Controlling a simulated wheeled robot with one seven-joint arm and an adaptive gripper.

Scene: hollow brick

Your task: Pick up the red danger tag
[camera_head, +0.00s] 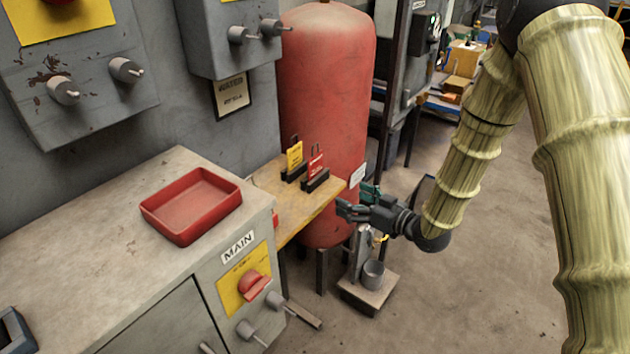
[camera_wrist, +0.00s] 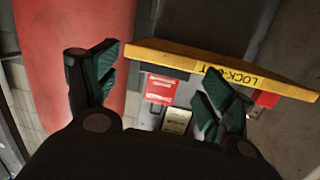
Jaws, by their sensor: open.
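The red danger tag (camera_head: 315,166) stands upright in a black holder (camera_head: 316,181) on a small wooden shelf (camera_head: 270,181), in front of the red tank. A yellow tag (camera_head: 295,156) stands in a holder beside it. My gripper (camera_head: 352,200) is open and empty, just right of the shelf's end and apart from the tag. In the wrist view, my open gripper (camera_wrist: 160,85) faces the shelf's yellow edge (camera_wrist: 215,62), lettered LOCK-OUT upside down. A red card with pale print (camera_wrist: 160,89) shows between the fingers; I cannot tell surely that it is the tag.
The red tank (camera_head: 325,90) stands close behind the shelf. A grey cabinet with a red tray (camera_head: 190,205) and a MAIN switch (camera_head: 253,284) is at left. A small stand with a grey cup (camera_head: 373,274) is below my gripper. Open floor lies at right.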

